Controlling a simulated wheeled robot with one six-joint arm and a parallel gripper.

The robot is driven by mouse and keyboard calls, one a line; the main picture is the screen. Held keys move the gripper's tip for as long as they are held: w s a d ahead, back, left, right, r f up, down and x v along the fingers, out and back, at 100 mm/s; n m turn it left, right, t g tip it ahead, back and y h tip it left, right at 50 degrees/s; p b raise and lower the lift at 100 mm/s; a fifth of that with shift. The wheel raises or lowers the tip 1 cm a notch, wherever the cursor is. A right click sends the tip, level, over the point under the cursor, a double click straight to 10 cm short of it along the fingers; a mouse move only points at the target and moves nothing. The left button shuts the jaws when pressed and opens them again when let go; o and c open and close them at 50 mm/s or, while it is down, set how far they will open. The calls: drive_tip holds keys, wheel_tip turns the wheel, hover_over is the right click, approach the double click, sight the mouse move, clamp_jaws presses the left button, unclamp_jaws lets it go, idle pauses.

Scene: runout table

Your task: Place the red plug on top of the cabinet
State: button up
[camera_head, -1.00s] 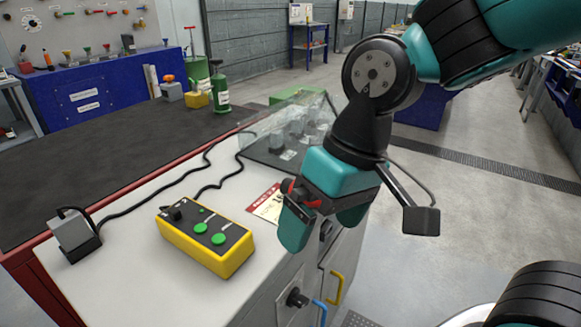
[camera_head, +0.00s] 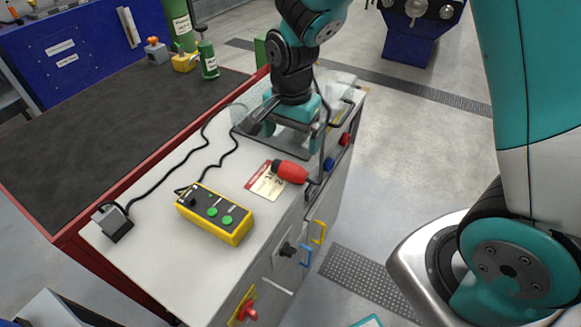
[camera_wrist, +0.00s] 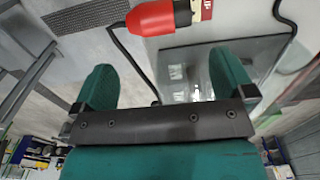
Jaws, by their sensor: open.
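The red plug (camera_head: 289,172) lies on its side on the white cabinet top (camera_head: 160,245), near the right edge, overlapping the edge of a printed card. Its dark cable runs off to the right at the cabinet edge. It also shows at the top of the wrist view (camera_wrist: 152,17), outside the fingers. My gripper (camera_head: 290,128) is open and empty, beyond the plug and above the clear-covered panel. In the wrist view its two teal fingers (camera_wrist: 165,82) stand wide apart with nothing between them. Whether it touches the cover is unclear.
A yellow control box (camera_head: 215,213) with green buttons and a grey cable block (camera_head: 113,222) stand on the top. The clear cover (camera_head: 248,125) is at the far end. Blue (camera_head: 328,164) and red (camera_head: 344,139) connectors and handles line the front. Bare top lies left of the box.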

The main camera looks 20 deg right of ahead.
sight(290, 165)
wheel_tip(290, 165, down, 4)
drive_tip(key=shift+r, duration=0.1)
drive_tip(key=shift+s+a+f+p, duration=0.2)
drive_tip(key=shift+f+p, duration=0.15)
drive_tip(key=shift+f, duration=1.05)
drive_tip(key=shift+s+a+f+p, duration=0.15)
drive_tip(key=shift+f+p, duration=0.2)
drive_tip(key=shift+f, duration=1)
drive_tip(key=shift+w, duration=0.1)
drive_tip(key=shift+c, duration=0.5)
drive_tip(key=c, duration=0.7)
